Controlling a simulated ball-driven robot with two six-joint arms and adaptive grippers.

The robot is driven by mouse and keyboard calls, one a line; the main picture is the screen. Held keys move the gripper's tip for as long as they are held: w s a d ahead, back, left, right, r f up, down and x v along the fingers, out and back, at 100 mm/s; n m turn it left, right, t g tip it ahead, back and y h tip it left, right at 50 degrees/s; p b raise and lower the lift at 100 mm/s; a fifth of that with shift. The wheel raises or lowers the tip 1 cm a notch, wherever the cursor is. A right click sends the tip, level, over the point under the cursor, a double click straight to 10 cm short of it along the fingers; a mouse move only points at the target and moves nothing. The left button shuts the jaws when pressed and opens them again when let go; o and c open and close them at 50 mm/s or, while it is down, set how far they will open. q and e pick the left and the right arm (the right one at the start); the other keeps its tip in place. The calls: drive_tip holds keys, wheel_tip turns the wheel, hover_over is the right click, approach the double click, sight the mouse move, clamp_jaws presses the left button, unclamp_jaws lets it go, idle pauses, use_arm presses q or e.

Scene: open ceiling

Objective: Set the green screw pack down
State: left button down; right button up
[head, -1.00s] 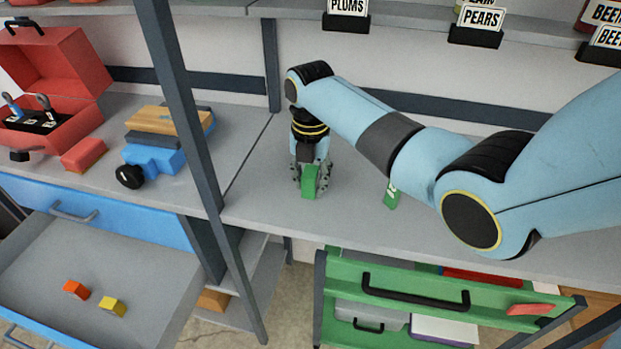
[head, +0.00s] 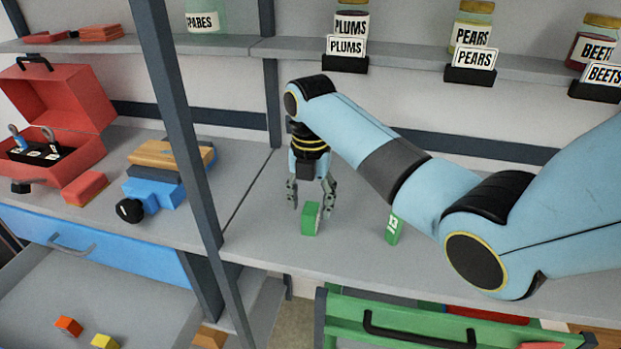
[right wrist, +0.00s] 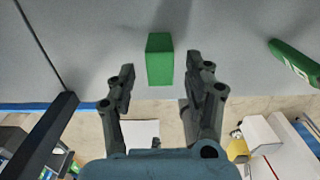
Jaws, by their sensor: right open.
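The green screw pack (head: 311,218) stands on the grey worktop (head: 270,245), near its front edge. My right gripper (head: 312,200) is open and empty, just behind and above the pack in the head view. In the right wrist view the pack (right wrist: 160,60) lies beyond the fingertips of the open gripper (right wrist: 158,80), apart from both fingers. My left gripper is not in view.
A second green pack with white marks (head: 393,229) stands to the right, near my right arm. A dark upright post (head: 180,130) is on the left. An open drawer (head: 130,310) is below.

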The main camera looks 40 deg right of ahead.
sight(311, 209)
wheel_tip(311, 209, up, 8)
drive_tip(key=shift+f, duration=0.1)
idle(0.6)
